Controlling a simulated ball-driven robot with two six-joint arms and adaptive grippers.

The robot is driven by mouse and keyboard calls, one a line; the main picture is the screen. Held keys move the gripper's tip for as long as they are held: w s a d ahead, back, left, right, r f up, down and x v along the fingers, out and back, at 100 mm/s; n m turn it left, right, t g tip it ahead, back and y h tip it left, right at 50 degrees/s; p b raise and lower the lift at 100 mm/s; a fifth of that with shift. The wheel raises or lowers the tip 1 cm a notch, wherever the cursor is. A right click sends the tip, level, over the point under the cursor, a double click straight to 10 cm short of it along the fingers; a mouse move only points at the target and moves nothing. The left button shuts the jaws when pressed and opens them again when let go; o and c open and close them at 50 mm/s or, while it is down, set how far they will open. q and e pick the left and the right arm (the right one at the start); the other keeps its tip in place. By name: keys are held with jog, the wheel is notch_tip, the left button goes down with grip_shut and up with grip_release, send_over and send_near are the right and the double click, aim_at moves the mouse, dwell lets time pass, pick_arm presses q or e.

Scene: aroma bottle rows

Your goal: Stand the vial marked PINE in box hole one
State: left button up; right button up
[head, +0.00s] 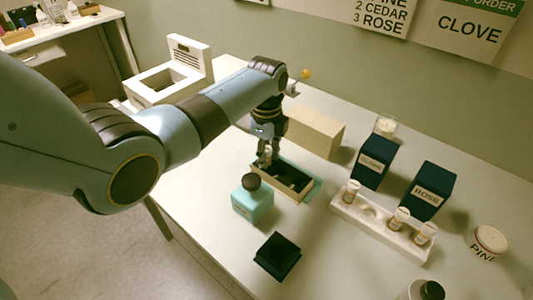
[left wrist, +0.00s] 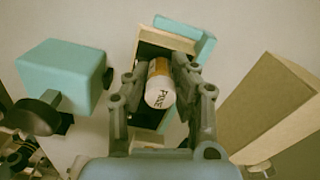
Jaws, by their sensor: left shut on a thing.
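My left gripper (head: 267,160) is shut on the vial marked PINE (left wrist: 161,88), which shows between the fingers in the left wrist view with its label readable. In the head view the gripper is at the far left end of the small open box (head: 293,197), pointing down. The box has pale walls and a dark inside, and its wall also shows in the left wrist view (left wrist: 168,37). The fingers hide much of the holes. I cannot tell whether the vial's lower end is inside a hole. My right gripper is not in view.
A teal bottle (head: 252,205) stands close in front of the box, and a tan block (head: 315,132) behind it. A black square item (head: 277,256) lies nearer. A white rack (head: 383,232) with 3 vials and an empty hole stands right, before dark CLOVE (head: 373,160) and ROSE (head: 428,190) boxes.

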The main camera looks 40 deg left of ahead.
pick_arm(q)
jog(key=shift+s+d+f, duration=0.15)
jog(key=shift+s+f, duration=0.25)
jog(key=shift+f, duration=0.15)
jog(key=o, duration=0.6)
jog(key=shift+f, duration=0.1)
jog(key=shift+o, duration=1.6)
jog(key=shift+w+f, duration=0.15)
jog(key=shift+w, duration=0.05)
jog(key=shift+r, duration=0.55)
jog(key=r, duration=1.2)
jog(key=shift+w+r, duration=0.2)
jog(key=shift+r, duration=0.1)
